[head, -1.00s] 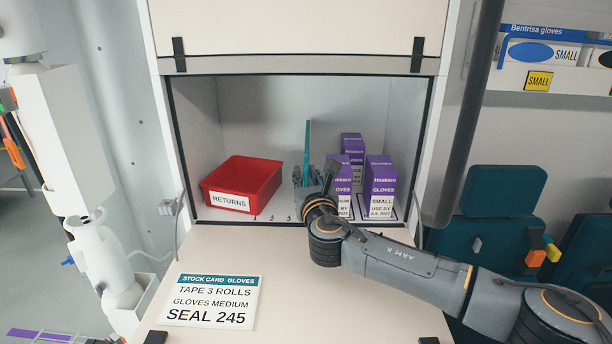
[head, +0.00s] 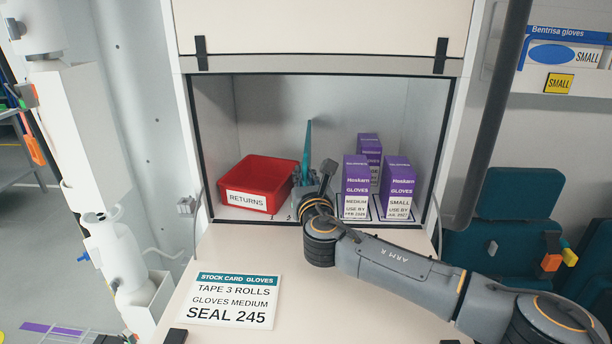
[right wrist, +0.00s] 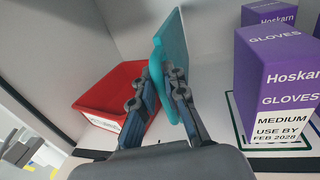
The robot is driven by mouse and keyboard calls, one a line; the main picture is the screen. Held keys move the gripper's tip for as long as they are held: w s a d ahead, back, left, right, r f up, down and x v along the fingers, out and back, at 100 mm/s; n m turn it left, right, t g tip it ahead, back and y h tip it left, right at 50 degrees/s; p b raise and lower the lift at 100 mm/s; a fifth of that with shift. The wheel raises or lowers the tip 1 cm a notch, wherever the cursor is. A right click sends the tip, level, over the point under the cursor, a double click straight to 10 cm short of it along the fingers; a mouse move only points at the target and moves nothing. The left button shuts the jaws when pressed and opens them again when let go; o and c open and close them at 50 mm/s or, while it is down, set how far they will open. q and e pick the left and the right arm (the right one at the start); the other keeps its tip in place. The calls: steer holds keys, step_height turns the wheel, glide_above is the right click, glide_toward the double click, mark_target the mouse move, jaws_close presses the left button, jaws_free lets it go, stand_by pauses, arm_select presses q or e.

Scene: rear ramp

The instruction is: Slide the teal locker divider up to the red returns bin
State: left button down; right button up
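The teal locker divider (head: 308,142) stands upright in the open locker, just right of the red returns bin (head: 257,178). My right gripper (head: 306,177) reaches in from the front right and is shut on the divider. In the right wrist view the fingers (right wrist: 163,80) lie on both sides of the divider (right wrist: 174,42), and the bin (right wrist: 112,88) is close on its left. I cannot tell whether the divider touches the bin; the fingers hide part of the gap. My left gripper is not in view.
Purple glove boxes (head: 356,180) stand to the right in the locker, with free floor between them and the divider. A stock card (head: 232,300) lies on the lowered flap in front. The locker's side walls bound the space.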

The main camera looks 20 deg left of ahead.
steer(key=shift+o, duration=1.2)
steer(key=shift+d, duration=0.3)
steer(key=shift+a, duration=0.25)
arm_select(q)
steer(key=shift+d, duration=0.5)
arm_select(e)
steer(key=v, duration=1.2)
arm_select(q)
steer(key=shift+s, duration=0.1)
arm_select(e)
steer(key=shift+f, duration=0.1)
